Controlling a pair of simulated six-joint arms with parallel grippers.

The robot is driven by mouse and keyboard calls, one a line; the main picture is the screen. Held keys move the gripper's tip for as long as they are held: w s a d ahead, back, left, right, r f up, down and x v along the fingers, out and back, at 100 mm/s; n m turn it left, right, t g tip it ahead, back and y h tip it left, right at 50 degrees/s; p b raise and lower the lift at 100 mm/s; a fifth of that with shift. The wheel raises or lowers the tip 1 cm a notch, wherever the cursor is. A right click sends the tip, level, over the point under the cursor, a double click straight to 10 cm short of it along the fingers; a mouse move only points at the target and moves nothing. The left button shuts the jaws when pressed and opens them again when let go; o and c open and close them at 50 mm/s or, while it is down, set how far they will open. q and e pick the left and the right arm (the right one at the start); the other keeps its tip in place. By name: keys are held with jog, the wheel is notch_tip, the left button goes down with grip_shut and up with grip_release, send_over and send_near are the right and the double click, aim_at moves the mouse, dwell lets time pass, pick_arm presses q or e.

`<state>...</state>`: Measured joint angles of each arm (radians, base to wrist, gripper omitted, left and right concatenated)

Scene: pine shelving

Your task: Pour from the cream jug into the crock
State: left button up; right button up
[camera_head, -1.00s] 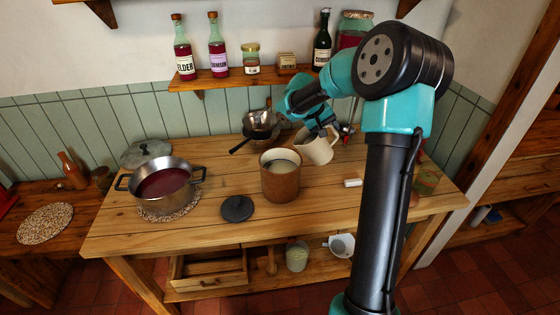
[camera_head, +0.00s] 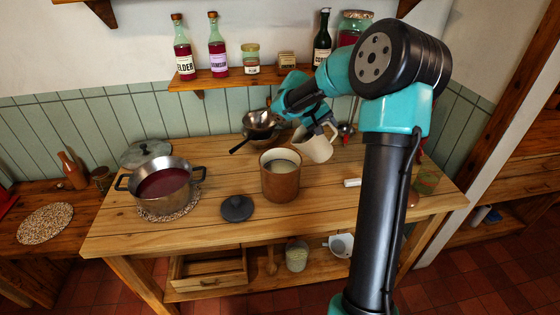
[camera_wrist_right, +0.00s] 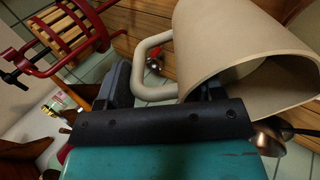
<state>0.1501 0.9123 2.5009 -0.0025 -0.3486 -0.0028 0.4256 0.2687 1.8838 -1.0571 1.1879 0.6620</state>
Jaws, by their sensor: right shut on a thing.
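The cream jug (camera_head: 317,147) is pale beige and held by my right gripper (camera_head: 322,128) near its handle, just right of and behind the crock. The jug leans to the left, towards the crock. In the right wrist view the jug (camera_wrist_right: 245,60) and its looped handle show close by, with the gripper (camera_wrist_right: 160,95) shut on the handle. The crock (camera_head: 281,182) is a brown, open pot with a pale inside, standing upright on the table. Whether anything flows from the jug cannot be seen. My left gripper is not in view.
A steel pot (camera_head: 163,187) of red liquid stands at the left on a speckled mat. A dark lid (camera_head: 237,208) lies in front of the crock. A steel pan (camera_head: 262,126) sits behind it. A white block (camera_head: 352,183) lies to its right. Bottles and jars stand on the wall shelf (camera_head: 225,79).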

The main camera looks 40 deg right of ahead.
jog(key=shift+w+a+r+g+h, duration=0.2)
jog(key=shift+w+a+g+h, duration=0.1)
jog(key=shift+a+h, duration=0.15)
dwell(1.3)
